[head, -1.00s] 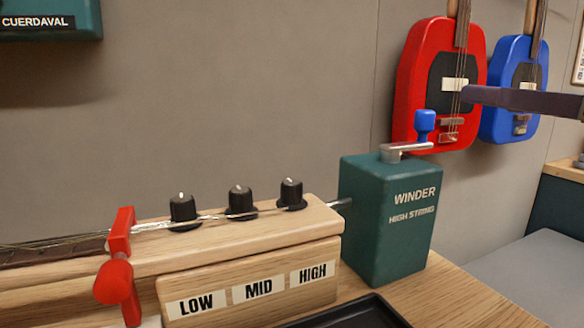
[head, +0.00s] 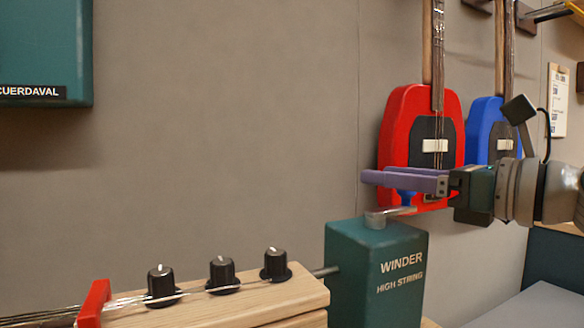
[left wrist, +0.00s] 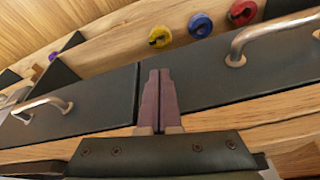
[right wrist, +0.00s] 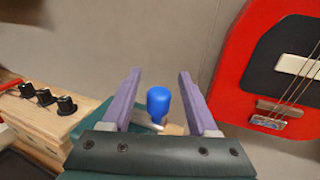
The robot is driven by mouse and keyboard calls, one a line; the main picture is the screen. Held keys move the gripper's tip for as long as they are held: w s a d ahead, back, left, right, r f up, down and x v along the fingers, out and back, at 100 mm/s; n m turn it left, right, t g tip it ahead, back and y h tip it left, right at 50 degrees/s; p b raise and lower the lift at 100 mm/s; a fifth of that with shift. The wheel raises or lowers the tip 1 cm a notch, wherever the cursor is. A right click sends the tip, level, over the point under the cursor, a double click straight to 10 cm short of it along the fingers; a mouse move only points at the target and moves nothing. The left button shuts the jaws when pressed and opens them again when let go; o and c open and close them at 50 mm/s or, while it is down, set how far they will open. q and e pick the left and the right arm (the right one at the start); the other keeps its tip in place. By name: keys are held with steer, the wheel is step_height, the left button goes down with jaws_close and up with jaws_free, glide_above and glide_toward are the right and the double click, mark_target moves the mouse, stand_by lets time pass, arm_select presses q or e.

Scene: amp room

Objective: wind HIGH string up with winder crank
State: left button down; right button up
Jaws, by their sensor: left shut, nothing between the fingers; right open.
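The green winder box (head: 375,275), labelled WINDER HIGH STRING, stands at the right end of the wooden block. Its metal crank arm (head: 388,214) lies on top and points right. The crank's blue knob (right wrist: 158,104) shows in the right wrist view between my right gripper's fingers; in the head view it is mostly hidden behind them. My right gripper (head: 405,180) is open, with its purple fingers on either side of the knob, apparently not gripping it. My left gripper (left wrist: 158,100) is shut and empty in front of dark drawer fronts.
Three black knobs (head: 221,275) sit on the wooden block (head: 240,305), with a string running past them from a red piece (head: 93,303). A red guitar (head: 400,125) and a blue guitar (head: 483,135) hang on the wall behind my right gripper. Metal drawer handles (left wrist: 272,33) are near my left gripper.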

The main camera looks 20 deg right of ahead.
steer(key=shift+w+a, duration=0.25)
steer(key=shift+w, duration=0.3)
steer(key=shift+c, duration=0.2)
jaws_close()
